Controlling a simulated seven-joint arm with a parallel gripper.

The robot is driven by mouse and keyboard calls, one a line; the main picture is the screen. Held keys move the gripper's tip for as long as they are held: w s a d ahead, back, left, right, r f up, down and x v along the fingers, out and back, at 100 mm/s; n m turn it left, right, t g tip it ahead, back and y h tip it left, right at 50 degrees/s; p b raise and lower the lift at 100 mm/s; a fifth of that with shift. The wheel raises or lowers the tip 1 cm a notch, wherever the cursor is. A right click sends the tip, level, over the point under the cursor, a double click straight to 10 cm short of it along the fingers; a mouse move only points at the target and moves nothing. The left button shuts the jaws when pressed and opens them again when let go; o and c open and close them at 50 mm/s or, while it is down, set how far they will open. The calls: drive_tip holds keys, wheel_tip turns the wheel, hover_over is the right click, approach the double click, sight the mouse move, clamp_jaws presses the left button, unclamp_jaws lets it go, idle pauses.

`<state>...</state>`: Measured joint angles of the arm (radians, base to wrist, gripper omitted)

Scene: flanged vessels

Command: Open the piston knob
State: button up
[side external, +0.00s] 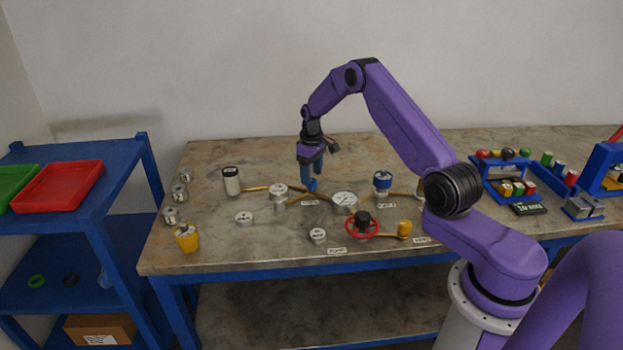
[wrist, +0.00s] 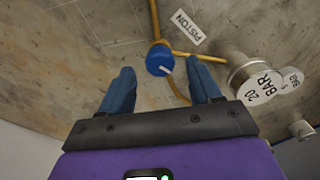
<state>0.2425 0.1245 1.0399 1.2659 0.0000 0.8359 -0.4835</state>
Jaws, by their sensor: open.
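The piston knob (wrist: 158,58) is a round blue knob with a white pointer mark on its lower right edge in the wrist view. It sits on a brass pipe, and a PISTON label (wrist: 187,27) lies just above right of it. My gripper (wrist: 163,84) is open and empty, its two blue fingers apart to the lower left and lower right of the knob. In the side external view my gripper (side external: 310,171) points down over the bench, with the blue knob (side external: 311,186) just below its fingers. Whether the fingers touch the knob cannot be told.
A 20 BAR vessel (wrist: 258,85) stands close to the right finger. A red handwheel (side external: 362,226), another blue-topped fitting (side external: 382,181), a white cylinder (side external: 231,180) and a yellow cup (side external: 187,238) stand around the bench (side external: 265,260). Brass pipes run between the vessels.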

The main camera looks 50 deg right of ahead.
sight(311, 186)
drive_tip(key=shift+f, duration=1.25)
drive_tip(key=c, duration=1)
drive_tip(key=shift+m, duration=0.8)
drive_tip(key=shift+c, duration=0.2)
drive_tip(key=o, duration=1)
drive_tip(key=shift+o, duration=0.2)
drive_tip(key=shift+r, duration=0.1)
